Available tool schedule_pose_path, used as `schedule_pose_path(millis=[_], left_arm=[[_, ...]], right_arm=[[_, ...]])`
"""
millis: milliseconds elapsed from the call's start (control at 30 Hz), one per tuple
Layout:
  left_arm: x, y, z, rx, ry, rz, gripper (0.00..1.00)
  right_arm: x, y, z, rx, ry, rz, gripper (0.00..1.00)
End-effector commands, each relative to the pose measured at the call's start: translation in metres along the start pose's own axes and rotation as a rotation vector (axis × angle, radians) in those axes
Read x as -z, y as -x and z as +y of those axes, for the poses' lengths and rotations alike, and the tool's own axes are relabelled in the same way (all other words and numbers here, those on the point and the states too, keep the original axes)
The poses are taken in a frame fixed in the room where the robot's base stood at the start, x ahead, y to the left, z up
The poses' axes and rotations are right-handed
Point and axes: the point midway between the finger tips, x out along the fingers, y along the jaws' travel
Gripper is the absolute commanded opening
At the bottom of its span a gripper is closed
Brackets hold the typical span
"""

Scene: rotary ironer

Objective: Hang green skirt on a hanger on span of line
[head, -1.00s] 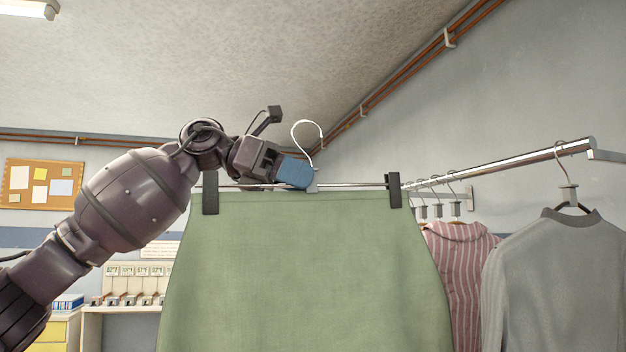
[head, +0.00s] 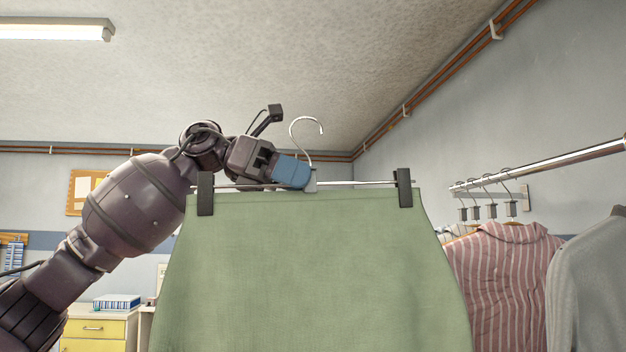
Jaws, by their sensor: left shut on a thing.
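The green skirt (head: 310,270) hangs upright from the two dark clips of a hanger (head: 350,183) in the middle of the head view. The hanger's metal hook (head: 291,128) points up and is free, with its open side to the right. My left gripper (head: 296,172), with blue fingers, is shut on the hanger just left of the hook's base. The metal line (head: 560,160) runs along the right side, apart from the hook. My right gripper is not in view.
A striped pink shirt (head: 505,275) and a grey garment (head: 595,285) hang on the line at the right. Several hangers (head: 487,210) crowd its far end by the wall bracket. Bare line shows between them and the grey garment. A yellow drawer unit (head: 95,330) stands at lower left.

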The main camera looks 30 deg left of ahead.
Motion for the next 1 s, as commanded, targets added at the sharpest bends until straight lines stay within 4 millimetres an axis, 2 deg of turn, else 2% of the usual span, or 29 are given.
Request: schedule_pose_path(millis=[200, 500, 1000], left_arm=[[0.006, 0.016, -0.006, -0.002, 0.000, 0.000, 0.00], [0.013, 0.034, -0.013, -0.001, 0.000, -0.001, 0.00], [0.016, 0.041, -0.016, 0.000, -0.001, 0.000, 0.00]], right_arm=[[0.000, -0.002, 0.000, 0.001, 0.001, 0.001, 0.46], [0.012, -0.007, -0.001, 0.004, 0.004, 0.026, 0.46], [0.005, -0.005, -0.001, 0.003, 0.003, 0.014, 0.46]])
